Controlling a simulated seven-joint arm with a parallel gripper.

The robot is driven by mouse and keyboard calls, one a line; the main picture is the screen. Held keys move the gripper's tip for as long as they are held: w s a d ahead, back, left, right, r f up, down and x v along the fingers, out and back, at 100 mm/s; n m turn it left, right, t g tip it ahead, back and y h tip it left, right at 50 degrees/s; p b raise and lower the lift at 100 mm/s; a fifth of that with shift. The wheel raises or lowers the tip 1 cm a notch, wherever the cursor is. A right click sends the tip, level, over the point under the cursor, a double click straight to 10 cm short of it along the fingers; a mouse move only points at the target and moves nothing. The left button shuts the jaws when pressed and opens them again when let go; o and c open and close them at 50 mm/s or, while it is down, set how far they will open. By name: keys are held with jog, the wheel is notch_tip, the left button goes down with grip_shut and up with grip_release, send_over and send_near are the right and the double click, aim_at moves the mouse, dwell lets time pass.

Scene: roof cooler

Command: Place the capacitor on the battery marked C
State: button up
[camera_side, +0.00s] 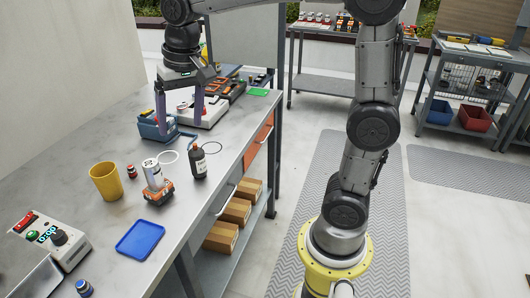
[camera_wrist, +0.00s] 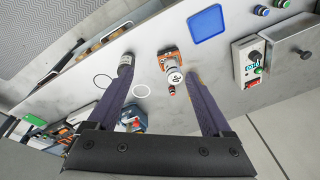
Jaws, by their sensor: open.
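The capacitor (camera_side: 153,174), a silver-white cylinder, appears to stand on an orange-and-black battery (camera_side: 162,196) near the table's middle. In the wrist view, the capacitor's round top (camera_wrist: 175,78) shows against the end of the orange battery (camera_wrist: 179,55). I cannot read a letter on the battery. My gripper (camera_side: 180,138) is open and empty, with its two purple fingers pointing down, behind the capacitor in the side view. In the wrist view the capacitor and battery show between the fingers of my gripper (camera_wrist: 160,64).
A yellow cup (camera_side: 105,182) and small red part (camera_side: 131,171) stand left of the capacitor, and a black bottle (camera_side: 198,163) stands right. A blue tray (camera_side: 140,239) lies in front. A control box (camera_side: 50,241) is front left. A blue bin (camera_side: 157,128) is behind.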

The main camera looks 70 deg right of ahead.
jog(key=s+f+n+t, duration=0.1)
jog(key=s+f+n, duration=0.1)
jog(key=s, duration=0.7)
jog(key=s+f+n+t, duration=0.2)
jog(key=s+n, duration=0.2)
jog(key=s, duration=0.6)
jog(key=shift+f, duration=0.35)
